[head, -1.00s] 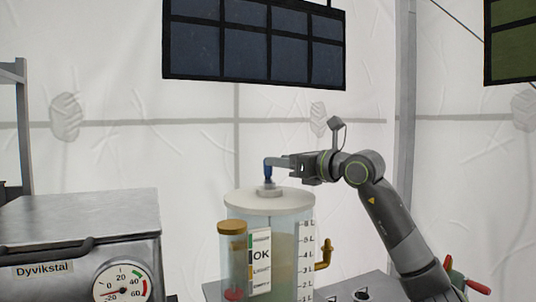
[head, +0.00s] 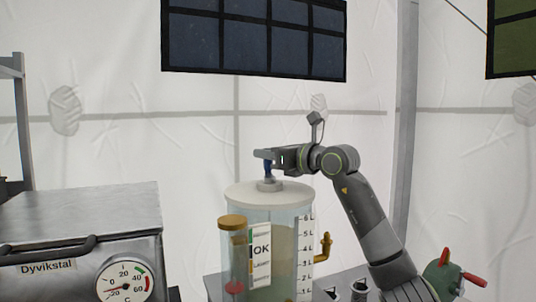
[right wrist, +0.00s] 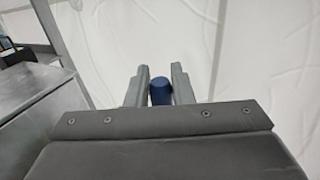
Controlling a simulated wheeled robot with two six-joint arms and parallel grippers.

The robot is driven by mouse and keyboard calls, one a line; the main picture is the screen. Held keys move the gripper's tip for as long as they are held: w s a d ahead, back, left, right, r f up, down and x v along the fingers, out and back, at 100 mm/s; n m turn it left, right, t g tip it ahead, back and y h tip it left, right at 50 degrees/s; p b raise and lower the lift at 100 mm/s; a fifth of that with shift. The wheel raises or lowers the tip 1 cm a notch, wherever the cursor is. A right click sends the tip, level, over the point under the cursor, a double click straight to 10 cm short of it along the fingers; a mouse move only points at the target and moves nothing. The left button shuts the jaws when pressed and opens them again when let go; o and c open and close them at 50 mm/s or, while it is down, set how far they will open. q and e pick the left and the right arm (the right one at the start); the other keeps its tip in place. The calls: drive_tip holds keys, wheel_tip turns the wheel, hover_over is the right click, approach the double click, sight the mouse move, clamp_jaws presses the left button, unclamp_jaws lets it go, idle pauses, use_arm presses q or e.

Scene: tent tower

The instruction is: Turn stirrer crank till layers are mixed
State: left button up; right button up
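A clear cylindrical tank (head: 287,245) with a white lid (head: 268,194) stands in the middle of the head view. Its contents look pale tan-green; I cannot make out separate layers. On the lid a grey hub (head: 269,185) carries the stirrer crank, whose blue handle (head: 268,168) stands upright. My right gripper (head: 266,155) reaches in from the right, above the lid, with its fingers around the handle. The crank's arm is mostly hidden. My left gripper is out of view.
A brown-capped clear tube (head: 232,250) and an "OK" label card (head: 261,250) are at the tank's front. A scale strip (head: 306,255) and brass tap (head: 325,250) are on its right. A metal box with a dial (head: 124,281) stands left. A green-and-red object (head: 443,275) lies right.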

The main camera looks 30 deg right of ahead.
clamp_jaws()
drive_tip(key=shift+w+a+n+y+p, duration=0.1)
drive_tip(key=shift+n+y+p, duration=0.3)
drive_tip(key=shift+y, duration=0.2)
drive_tip(key=n+g+y+p, duration=0.1)
drive_tip(key=a+n+g+y+p, duration=0.1)
drive_tip(key=y, duration=0.1)
drive_tip(key=shift+w+a+r+n+g+p, duration=0.1)
drive_tip(key=shift+w+r+n+g+p, duration=0.1)
drive_tip(key=shift+n+g+p, duration=0.15)
drive_tip(key=n+g+y+p, duration=0.1)
drive_tip(key=g+y+p, duration=0.1)
drive_tip(key=a+n+g+y+p, duration=0.1)
drive_tip(key=n+g+y, duration=0.1)
drive_tip(key=a+n+g+y+p, duration=0.1)
drive_tip(key=n+g+p, duration=0.1)
drive_tip(key=shift+s+a+r+g+y+p, duration=0.1)
drive_tip(key=shift+s+a+g+y+p, duration=0.1)
drive_tip(key=shift+g+y+p, duration=0.15)
drive_tip(key=n+g+p, duration=0.1)
drive_tip(key=a+n+g+y+p, duration=0.1)
drive_tip(key=n+g+p, duration=0.1)
drive_tip(key=g, duration=0.1)
drive_tip(key=shift+s+a+y, duration=0.15)
drive_tip(key=shift+s+y, duration=0.1)
drive_tip(key=shift+s, duration=0.1)
drive_tip(key=shift+s+a+f+n+g+p, duration=0.15)
drive_tip(key=shift+f+n+g+p, duration=0.15)
drive_tip(key=shift+n+g+p, duration=0.45)
